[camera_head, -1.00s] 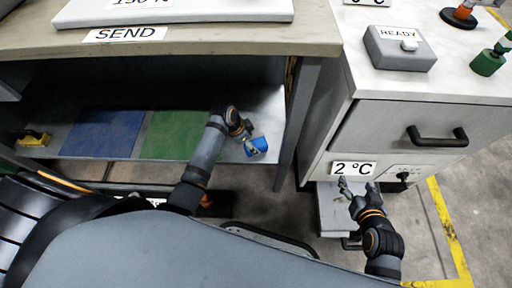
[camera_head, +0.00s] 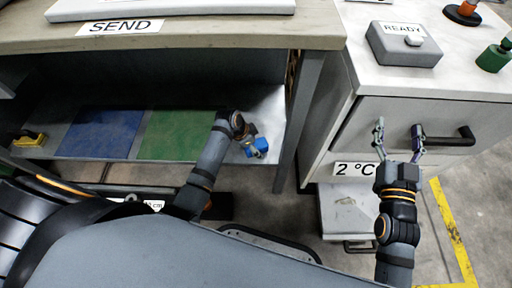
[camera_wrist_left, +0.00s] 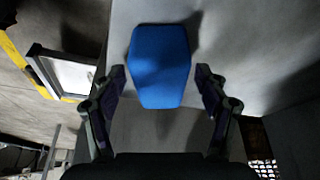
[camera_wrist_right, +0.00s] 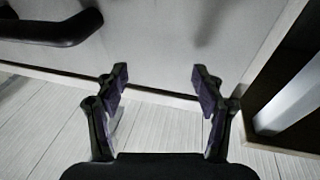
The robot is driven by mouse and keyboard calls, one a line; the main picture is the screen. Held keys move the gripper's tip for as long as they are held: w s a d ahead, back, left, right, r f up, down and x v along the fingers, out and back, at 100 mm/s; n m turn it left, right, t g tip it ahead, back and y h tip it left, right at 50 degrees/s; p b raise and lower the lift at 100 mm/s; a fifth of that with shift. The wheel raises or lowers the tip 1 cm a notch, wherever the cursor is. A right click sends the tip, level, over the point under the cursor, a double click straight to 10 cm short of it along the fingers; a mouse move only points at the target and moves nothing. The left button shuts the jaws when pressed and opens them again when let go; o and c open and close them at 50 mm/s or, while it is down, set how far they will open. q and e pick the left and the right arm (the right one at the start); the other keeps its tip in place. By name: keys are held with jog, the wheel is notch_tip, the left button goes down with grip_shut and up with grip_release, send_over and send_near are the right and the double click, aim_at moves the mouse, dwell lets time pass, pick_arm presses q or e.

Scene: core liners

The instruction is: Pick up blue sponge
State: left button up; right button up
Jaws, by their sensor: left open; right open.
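The blue sponge (camera_head: 258,147) lies on the metal shelf at the right end, under the bench. In the left wrist view the sponge (camera_wrist_left: 160,66) lies just beyond and between the fingertips, with the jaws apart. My left gripper (camera_head: 249,150) is open at the sponge and partly covers it in the head view; the fingers (camera_wrist_left: 160,82) do not press on it. My right gripper (camera_head: 399,138) is open and empty in front of the drawer front; it also shows in the right wrist view (camera_wrist_right: 157,76).
A blue mat (camera_head: 101,133) and a green mat (camera_head: 178,135) lie on the shelf, with a yellow-handled item (camera_head: 29,138) at far left. The drawer handle (camera_head: 450,137) is close to my right gripper. A bench leg (camera_head: 298,125) stands right of the sponge.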

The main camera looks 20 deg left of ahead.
pick_arm(q)
jog(key=shift+c, duration=0.4)
jog(key=c, duration=1.3)
jog(key=shift+o, duration=0.2)
jog(key=shift+r, duration=0.1)
